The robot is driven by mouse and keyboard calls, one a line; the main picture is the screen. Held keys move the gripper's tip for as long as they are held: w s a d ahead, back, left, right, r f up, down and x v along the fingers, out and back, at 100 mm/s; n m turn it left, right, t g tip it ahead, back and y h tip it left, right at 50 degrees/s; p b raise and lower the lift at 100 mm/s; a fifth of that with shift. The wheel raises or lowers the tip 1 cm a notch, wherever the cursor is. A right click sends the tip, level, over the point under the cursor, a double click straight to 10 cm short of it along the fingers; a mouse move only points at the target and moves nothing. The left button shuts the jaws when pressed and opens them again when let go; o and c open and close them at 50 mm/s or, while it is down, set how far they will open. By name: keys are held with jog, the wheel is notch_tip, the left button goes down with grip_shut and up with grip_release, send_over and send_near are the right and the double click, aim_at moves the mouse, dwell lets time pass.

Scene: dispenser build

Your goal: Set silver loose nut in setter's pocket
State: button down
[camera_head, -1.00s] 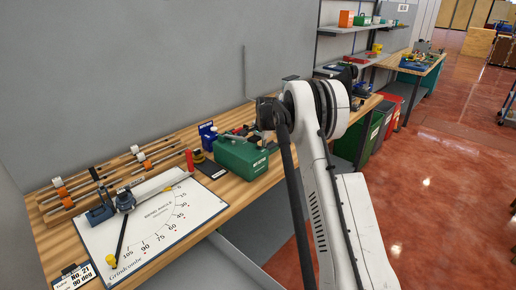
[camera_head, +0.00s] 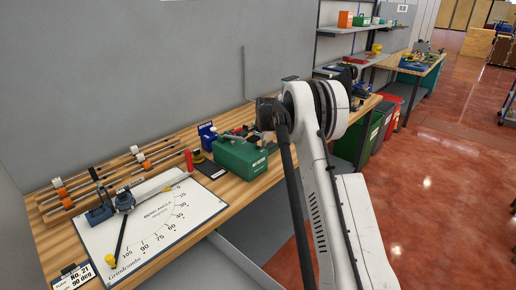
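I cannot make out a silver loose nut in this view. I cannot tell which thing is the setter, and no pocket shows clearly. Only my white and black arm shows, at the right of centre, in front of the bench. My gripper is not in view. Small dark and red items (camera_head: 241,131) lie behind the green box, partly hidden by it and by my arm, and are too small to name.
The wooden bench (camera_head: 226,189) holds a green box (camera_head: 240,157), a blue device (camera_head: 207,132), a bending-angle board (camera_head: 188,222) with a dark lever, and a rack of rods (camera_head: 112,172). Green (camera_head: 372,137) and red (camera_head: 392,117) bins stand beyond. Open floor lies right.

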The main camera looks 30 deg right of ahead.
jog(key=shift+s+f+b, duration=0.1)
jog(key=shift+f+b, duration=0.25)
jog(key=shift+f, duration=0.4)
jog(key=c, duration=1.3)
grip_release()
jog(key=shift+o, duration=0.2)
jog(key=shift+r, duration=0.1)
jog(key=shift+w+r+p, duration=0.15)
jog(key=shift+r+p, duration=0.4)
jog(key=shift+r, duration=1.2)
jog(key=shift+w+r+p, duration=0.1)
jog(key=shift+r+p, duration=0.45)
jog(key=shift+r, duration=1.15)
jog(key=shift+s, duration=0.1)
